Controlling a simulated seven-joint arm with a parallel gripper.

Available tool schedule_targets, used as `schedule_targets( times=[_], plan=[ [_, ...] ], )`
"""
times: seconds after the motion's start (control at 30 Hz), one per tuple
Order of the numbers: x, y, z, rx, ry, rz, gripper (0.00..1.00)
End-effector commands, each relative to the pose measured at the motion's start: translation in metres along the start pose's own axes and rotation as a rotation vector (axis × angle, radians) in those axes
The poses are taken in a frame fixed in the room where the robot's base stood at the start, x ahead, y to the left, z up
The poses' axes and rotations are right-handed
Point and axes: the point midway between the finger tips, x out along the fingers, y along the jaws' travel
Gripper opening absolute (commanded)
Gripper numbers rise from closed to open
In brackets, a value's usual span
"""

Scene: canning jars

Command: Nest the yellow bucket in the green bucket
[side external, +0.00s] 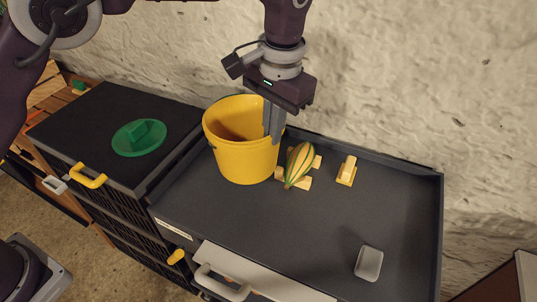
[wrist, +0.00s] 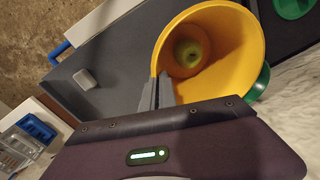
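The yellow bucket (side external: 243,160) is upright at the back left of the grey worktop in the side view. It fills the upper right of the wrist view (wrist: 236,45), where a small greenish round patch shows at its bottom. My gripper (side external: 273,122) points down at the bucket's right rim, its fingers close together with the rim between them; they also show in the wrist view (wrist: 157,93). A green piece (wrist: 263,80) shows past the bucket's rim in the wrist view.
A striped squash (side external: 300,164) and small wooden pieces (side external: 347,170) lie right of the bucket. A grey block (side external: 369,263) is at the front right. The wall borders the back. The worktop's middle is clear.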

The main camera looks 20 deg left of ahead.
Motion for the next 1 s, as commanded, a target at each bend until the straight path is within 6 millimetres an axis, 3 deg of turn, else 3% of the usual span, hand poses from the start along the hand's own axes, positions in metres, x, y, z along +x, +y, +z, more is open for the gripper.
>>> schedule_targets(
  times=[0.2,0.4,0.7,0.83,1.0],
  plan=[
    [-0.023,-0.045,-0.037,0.269,0.026,-0.003,0.0],
    [-0.032,-0.1,-0.053,0.586,0.053,-0.003,0.0],
    [-0.037,-0.185,-0.058,1.108,0.101,-0.003,0.0],
    [-0.039,-0.208,-0.055,1.266,0.115,-0.004,0.0],
    [-0.04,-0.221,-0.054,1.365,0.124,-0.004,0.0]
  ],
)
